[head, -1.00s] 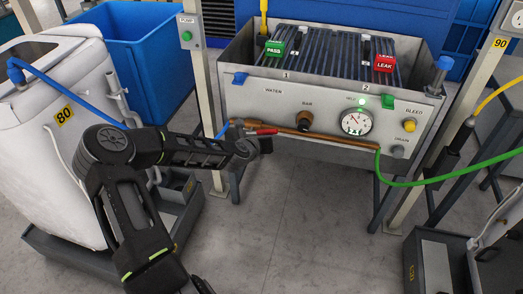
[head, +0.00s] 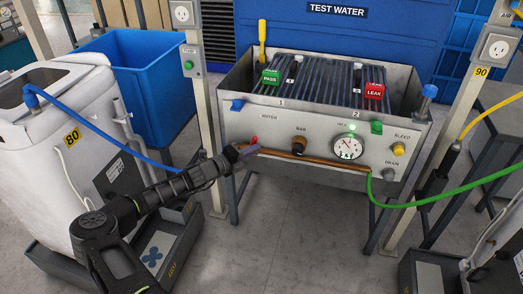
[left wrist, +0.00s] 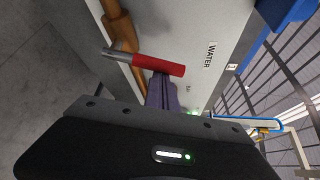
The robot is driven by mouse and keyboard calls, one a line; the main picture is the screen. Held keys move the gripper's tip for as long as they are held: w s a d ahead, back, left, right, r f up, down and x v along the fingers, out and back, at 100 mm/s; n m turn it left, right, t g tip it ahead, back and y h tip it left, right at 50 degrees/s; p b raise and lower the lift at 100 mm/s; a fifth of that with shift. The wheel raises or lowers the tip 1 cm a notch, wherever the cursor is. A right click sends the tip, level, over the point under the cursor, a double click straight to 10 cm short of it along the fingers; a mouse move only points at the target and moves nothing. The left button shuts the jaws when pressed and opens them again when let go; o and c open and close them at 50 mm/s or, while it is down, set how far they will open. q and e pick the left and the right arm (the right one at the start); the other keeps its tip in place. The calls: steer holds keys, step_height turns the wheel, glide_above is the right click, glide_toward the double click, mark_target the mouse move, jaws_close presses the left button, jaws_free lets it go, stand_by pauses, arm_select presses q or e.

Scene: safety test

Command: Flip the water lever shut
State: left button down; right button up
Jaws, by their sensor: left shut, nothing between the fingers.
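The water lever has a red grip and a bare metal stem. In the left wrist view the lever (left wrist: 155,65) lies crosswise to the copper pipe (left wrist: 122,35), its red end toward the WATER label. In the head view only a short bit of the red lever (head: 254,140) shows, pointing up above the left end of the pipe. My left gripper (head: 246,151) is shut and empty at the lever. Its purplish fingers (left wrist: 162,90) are right beside the red grip; whether they touch it I cannot tell. My right gripper is not in view.
A green hose (head: 440,195) leaves at the right. A white tank (head: 60,140) with a blue hose (head: 100,138) stands left of my arm.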

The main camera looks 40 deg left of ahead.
arm_select(q)
steer(key=shift+s+a+r+n+t+h+p, duration=0.2)
steer(key=shift+a+n+t+p, duration=0.2)
steer(key=shift+a+n, duration=0.3)
steer(key=shift+s+a+r+n+t+h+p, duration=0.2)
steer(key=shift+a+n+t, duration=0.3)
steer(key=shift+n, duration=0.4)
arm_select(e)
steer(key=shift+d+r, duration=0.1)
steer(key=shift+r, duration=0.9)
arm_select(q)
steer(key=shift+f, duration=0.1)
